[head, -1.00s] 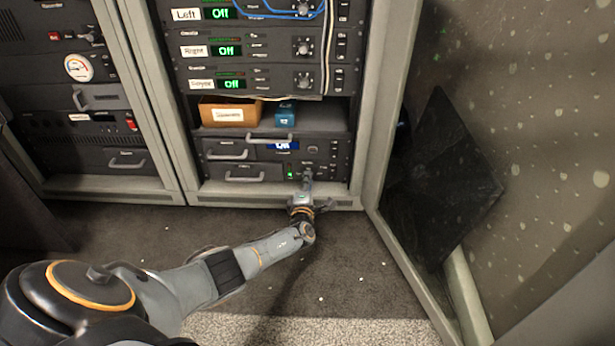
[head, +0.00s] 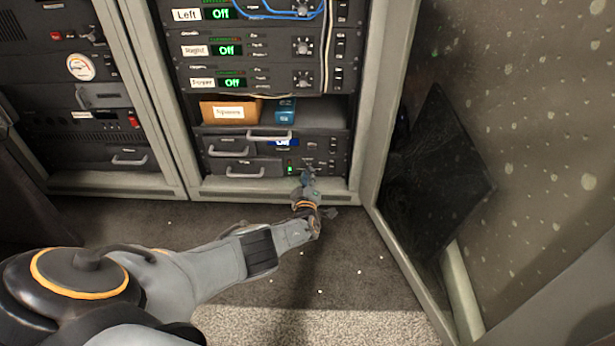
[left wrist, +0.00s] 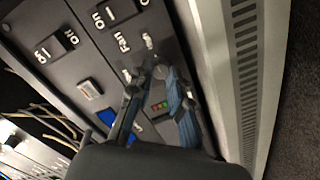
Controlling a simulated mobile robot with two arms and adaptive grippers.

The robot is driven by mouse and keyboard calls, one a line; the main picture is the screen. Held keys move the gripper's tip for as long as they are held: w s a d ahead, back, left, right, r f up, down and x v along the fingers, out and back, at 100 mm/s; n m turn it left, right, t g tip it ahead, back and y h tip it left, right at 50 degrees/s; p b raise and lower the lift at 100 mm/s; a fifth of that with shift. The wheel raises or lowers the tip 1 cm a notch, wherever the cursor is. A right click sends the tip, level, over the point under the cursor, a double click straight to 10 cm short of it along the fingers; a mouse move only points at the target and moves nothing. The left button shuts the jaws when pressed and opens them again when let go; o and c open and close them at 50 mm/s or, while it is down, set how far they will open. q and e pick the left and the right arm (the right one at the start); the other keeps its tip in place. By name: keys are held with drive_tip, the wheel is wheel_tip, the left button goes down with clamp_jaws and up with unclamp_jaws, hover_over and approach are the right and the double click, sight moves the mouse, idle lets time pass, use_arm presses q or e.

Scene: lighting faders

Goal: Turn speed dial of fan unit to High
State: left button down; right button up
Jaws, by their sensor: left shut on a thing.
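The fan unit (head: 262,166) appears to be the dark panel low in the middle rack, but its small lettering is too small to read. A green light shows near the gripper. My left gripper (head: 307,178) is at the right part of this panel, shut on a small knob, apparently the speed dial. In the left wrist view the fingers (left wrist: 168,82) close around the knob beside red and green lights (left wrist: 158,106). The fingers hide most of the dial, so its setting cannot be read. My right gripper is not in view.
Above are an orange box (head: 229,111) and a blue box (head: 284,111) on a shelf, and amplifier units with "Off" displays. Drawer handles (head: 244,172) stick out left of the gripper. An open rack door (head: 395,200) stands at right.

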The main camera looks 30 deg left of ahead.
use_arm(q)
drive_tip(key=shift+m, duration=0.4)
idle(0.4)
drive_tip(key=c, duration=1.2)
unclamp_jaws()
drive_tip(key=shift+n, duration=0.3)
